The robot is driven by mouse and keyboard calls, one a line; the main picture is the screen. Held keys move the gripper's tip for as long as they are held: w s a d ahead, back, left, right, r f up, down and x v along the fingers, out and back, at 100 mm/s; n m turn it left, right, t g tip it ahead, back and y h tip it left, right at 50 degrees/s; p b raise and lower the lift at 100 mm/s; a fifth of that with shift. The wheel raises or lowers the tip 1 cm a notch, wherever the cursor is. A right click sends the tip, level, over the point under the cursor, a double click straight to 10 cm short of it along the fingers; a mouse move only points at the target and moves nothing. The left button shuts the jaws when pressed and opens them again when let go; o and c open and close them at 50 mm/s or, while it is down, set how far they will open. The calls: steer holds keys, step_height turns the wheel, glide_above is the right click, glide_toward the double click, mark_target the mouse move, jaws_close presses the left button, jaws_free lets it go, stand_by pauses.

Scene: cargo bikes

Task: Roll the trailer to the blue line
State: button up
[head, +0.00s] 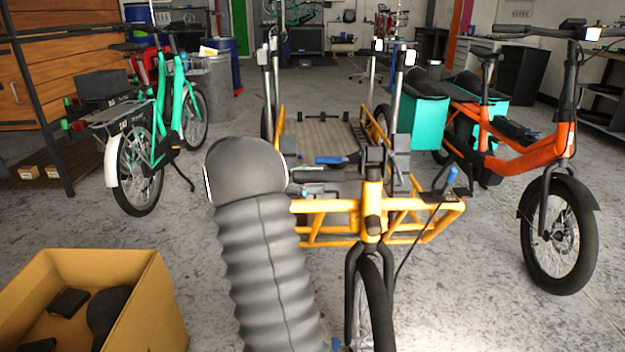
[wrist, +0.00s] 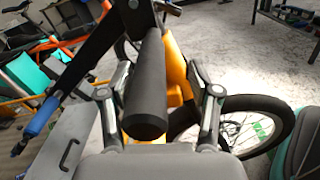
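A yellow-framed cargo vehicle (head: 320,207) with a flat bed and a black wheel stands in the middle of the head view. It may be the trailer; no other trailer is clear. In the wrist view a black handle grip (wrist: 148,95) points toward the camera, with yellow frame behind it. My gripper (wrist: 160,75) is open, its fingers on either side of the grip. A gap shows on the right; whether the left finger touches is unclear. My gripper is not clear in the head view, where my arm covers part of the vehicle. No blue line is visible.
A teal bike (head: 165,120) stands at left and an orange cargo bike (head: 520,153) at right. An open cardboard box (head: 160,300) with dark items sits at front left. A wooden cabinet (head: 40,75) is at the far left. Bare concrete floor (head: 460,285) shows at front right.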

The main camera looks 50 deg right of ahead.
steer(key=shift+s, duration=0.1)
stand_by(0.4)
steer(key=v, duration=0.7)
steer(key=shift+a+r, duration=0.1)
